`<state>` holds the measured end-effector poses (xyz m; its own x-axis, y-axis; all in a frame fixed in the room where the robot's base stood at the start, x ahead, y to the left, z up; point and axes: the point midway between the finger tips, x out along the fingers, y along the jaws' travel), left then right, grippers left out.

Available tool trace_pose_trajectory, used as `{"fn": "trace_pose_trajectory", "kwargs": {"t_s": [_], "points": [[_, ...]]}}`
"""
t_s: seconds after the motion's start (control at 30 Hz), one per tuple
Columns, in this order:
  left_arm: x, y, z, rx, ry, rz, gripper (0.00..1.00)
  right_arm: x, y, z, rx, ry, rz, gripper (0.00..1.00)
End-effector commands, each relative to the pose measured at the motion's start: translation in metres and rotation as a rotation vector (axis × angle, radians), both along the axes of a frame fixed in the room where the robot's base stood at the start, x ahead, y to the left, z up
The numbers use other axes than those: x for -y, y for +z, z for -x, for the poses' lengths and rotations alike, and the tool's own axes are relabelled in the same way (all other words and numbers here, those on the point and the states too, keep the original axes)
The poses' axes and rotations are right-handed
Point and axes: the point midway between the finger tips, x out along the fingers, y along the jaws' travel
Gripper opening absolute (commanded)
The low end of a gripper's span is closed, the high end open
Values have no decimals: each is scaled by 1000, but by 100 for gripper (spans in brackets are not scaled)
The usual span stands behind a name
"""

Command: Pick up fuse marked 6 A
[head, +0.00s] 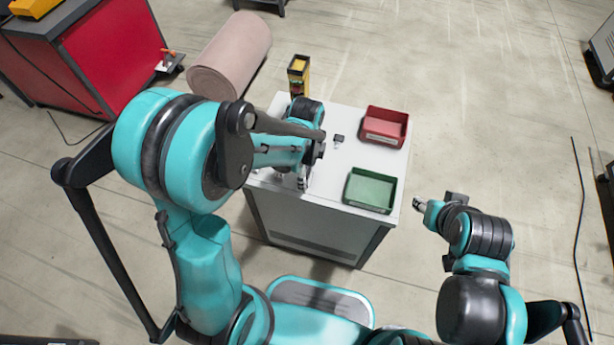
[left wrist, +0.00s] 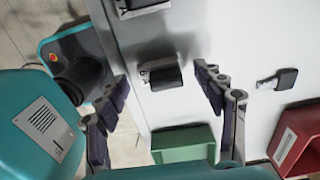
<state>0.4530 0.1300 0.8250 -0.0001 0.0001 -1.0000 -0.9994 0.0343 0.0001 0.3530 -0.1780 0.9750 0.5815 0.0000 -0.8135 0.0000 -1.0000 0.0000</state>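My left gripper (left wrist: 162,80) is open in the left wrist view, its two fingers spread on either side of a small black part (left wrist: 163,74) with a pale metallic side. The part lies on the white top of the cabinet, and no contact with the fingers shows. A second small black part (left wrist: 281,78) with silver prongs lies to the right, outside the fingers. I cannot read a 6 A marking on either. In the head view my left gripper (head: 310,170) is over the cabinet, and a small dark part (head: 338,139) lies right of it. My right gripper (head: 424,206) is off the cabinet's right side; its opening is unclear.
The white cabinet top (head: 328,165) carries a red bin (head: 384,127) at the back right and a green bin (head: 370,190) at the front right. Another black object (left wrist: 140,7) is cut off at the wrist view's top. A yellow-black device (head: 298,74) stands behind.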

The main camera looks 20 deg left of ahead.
Motion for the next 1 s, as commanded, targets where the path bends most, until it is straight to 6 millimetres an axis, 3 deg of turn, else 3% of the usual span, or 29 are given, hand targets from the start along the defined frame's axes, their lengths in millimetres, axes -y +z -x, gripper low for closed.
{"fn": "trace_pose_trajectory", "kwargs": {"t_s": [0.03,0.2,0.63,0.87,1.0], "points": [[0,0,0,0,0,0,58,0,0,0,0,0,0,40],[0,0,0,0,0,0,15,0,0,0,0,0,0,40],[0,8,0,0,0,0,14,0,5,0,0,0,0,40],[0,44,0,0,0,0,14,0,25,0,0,0,0,40],[27,62,12,0,-7,0,14,0,36,0,0,0,0,40]]}}
